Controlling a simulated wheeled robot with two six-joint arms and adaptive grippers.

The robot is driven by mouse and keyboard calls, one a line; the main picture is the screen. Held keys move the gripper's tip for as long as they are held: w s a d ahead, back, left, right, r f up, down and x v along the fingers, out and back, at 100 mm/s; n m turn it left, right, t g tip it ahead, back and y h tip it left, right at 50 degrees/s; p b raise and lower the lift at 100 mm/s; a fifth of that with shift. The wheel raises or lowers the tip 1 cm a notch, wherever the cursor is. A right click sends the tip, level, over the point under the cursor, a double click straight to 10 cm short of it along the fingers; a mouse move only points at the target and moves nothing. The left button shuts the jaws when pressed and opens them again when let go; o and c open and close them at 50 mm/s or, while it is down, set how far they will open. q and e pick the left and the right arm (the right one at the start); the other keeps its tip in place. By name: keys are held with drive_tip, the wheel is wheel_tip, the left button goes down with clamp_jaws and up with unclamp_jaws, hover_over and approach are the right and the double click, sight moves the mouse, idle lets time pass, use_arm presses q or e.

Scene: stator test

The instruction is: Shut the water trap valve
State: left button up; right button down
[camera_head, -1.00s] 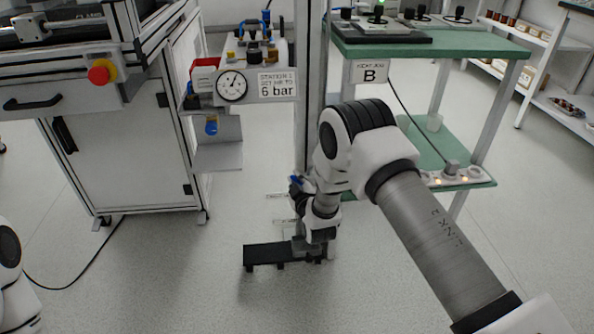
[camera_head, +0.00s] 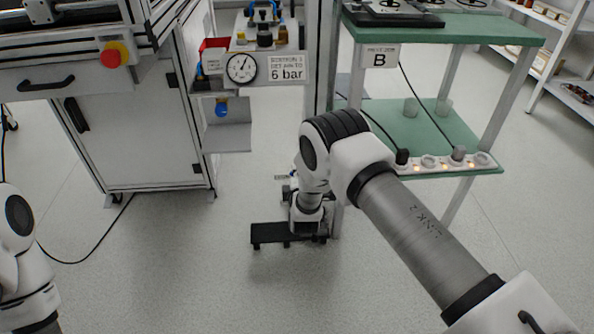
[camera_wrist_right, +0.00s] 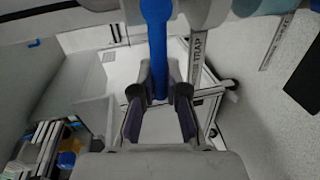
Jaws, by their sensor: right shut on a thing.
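The valve's blue lever handle (camera_wrist_right: 157,45) hangs down from the top of the right wrist view. A strip label reading TRAP (camera_wrist_right: 197,55) is just right of it. My right gripper (camera_wrist_right: 159,112) is shut on the blue handle, with a finger on each side of it. In the head view my right arm reaches down beside the upright post, and its wrist mostly hides the gripper and valve. The valve body is not clear in either view. Of my left arm only links show at the left edge; its gripper is out of view.
A pressure gauge (camera_head: 242,68) and a 6 bar sign (camera_head: 287,69) are above left of my right wrist. A green two-level table (camera_head: 440,140) with a power strip (camera_head: 440,162) stands right. A white cabinet (camera_head: 135,140) stands left. Open floor lies in front.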

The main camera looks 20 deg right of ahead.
drive_tip(key=shift+f+n, duration=0.2)
drive_tip(key=shift+n, duration=0.1)
drive_tip(key=c, duration=1.2)
unclamp_jaws()
drive_tip(key=v, duration=1.2)
